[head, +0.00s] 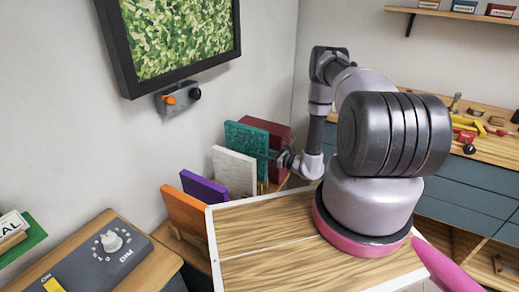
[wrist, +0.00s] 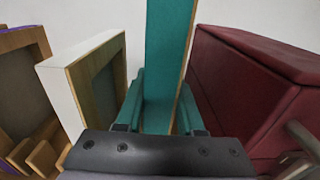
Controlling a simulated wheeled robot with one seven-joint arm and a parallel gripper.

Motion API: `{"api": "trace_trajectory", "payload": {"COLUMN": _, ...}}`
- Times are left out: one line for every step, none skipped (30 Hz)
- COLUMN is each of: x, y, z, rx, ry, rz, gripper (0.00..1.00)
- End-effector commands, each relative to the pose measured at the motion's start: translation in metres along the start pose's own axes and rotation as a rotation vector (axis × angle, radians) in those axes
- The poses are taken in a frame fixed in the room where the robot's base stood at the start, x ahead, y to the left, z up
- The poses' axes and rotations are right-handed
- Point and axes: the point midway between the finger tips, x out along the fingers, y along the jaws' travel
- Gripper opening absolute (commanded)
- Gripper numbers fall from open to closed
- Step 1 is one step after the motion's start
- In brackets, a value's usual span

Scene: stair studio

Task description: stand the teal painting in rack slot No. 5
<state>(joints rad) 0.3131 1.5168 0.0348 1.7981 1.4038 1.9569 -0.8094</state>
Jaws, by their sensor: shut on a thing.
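The teal painting (head: 246,139) stands upright between the white painting (head: 233,172) and the dark red painting (head: 270,134). In the wrist view the teal painting (wrist: 168,55) rises edge-on between my fingers. My gripper (head: 277,158) is shut on its near edge; it also shows in the wrist view (wrist: 160,118). The wooden rack (wrist: 30,158) shows its slot dividers at the lower left of the wrist view. The painting's bottom edge is hidden, so I cannot tell whether it is seated in a slot. No slot number is readable.
The purple painting (head: 204,188) and orange painting (head: 185,213) stand farther left in the row. The white painting (wrist: 90,80) and dark red painting (wrist: 255,85) flank my gripper closely. A wood-topped surface (head: 300,235) lies in front. A framed green picture (head: 180,40) hangs above.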

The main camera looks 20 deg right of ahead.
Motion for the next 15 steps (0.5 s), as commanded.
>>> {"api": "trace_trajectory", "payload": {"x": 0.000, "y": 0.000, "z": -0.004, "rx": 0.000, "ry": -0.001, "rz": -0.001, "gripper": 0.00}}
{"api": "trace_trajectory", "payload": {"x": 0.000, "y": 0.000, "z": -0.006, "rx": 0.000, "ry": -0.001, "rz": -0.001, "gripper": 0.00}}
{"api": "trace_trajectory", "payload": {"x": 0.000, "y": 0.000, "z": -0.009, "rx": 0.000, "ry": 0.000, "rz": 0.000, "gripper": 0.00}}
{"api": "trace_trajectory", "payload": {"x": 0.000, "y": 0.000, "z": -0.011, "rx": 0.001, "ry": 0.000, "rz": 0.000, "gripper": 0.00}}
{"api": "trace_trajectory", "payload": {"x": 0.000, "y": 0.000, "z": -0.013, "rx": 0.000, "ry": 0.000, "rz": 0.000, "gripper": 0.00}}
{"api": "trace_trajectory", "payload": {"x": 0.000, "y": 0.000, "z": -0.016, "rx": -0.001, "ry": 0.000, "rz": 0.000, "gripper": 0.00}}
{"api": "trace_trajectory", "payload": {"x": 0.000, "y": 0.000, "z": -0.018, "rx": -0.001, "ry": 0.000, "rz": 0.000, "gripper": 0.00}}
{"api": "trace_trajectory", "payload": {"x": 0.000, "y": 0.000, "z": -0.020, "rx": 0.000, "ry": 0.000, "rz": 0.000, "gripper": 0.00}}
{"api": "trace_trajectory", "payload": {"x": 0.000, "y": 0.000, "z": -0.023, "rx": 0.000, "ry": 0.000, "rz": 0.000, "gripper": 0.00}}
{"api": "trace_trajectory", "payload": {"x": 0.000, "y": 0.000, "z": -0.025, "rx": 0.000, "ry": 0.000, "rz": 0.000, "gripper": 0.00}}
{"api": "trace_trajectory", "payload": {"x": 0.000, "y": 0.000, "z": -0.027, "rx": 0.000, "ry": 0.000, "rz": 0.000, "gripper": 0.00}}
{"api": "trace_trajectory", "payload": {"x": 0.001, "y": 0.000, "z": -0.030, "rx": -0.001, "ry": -0.001, "rz": 0.000, "gripper": 0.00}}
{"api": "trace_trajectory", "payload": {"x": 0.001, "y": 0.000, "z": -0.032, "rx": 0.000, "ry": -0.001, "rz": 0.000, "gripper": 0.00}}
{"api": "trace_trajectory", "payload": {"x": 0.001, "y": 0.000, "z": -0.034, "rx": 0.000, "ry": -0.001, "rz": 0.000, "gripper": 0.00}}
{"api": "trace_trajectory", "payload": {"x": 0.001, "y": 0.000, "z": -0.037, "rx": 0.000, "ry": -0.001, "rz": 0.000, "gripper": 0.00}}
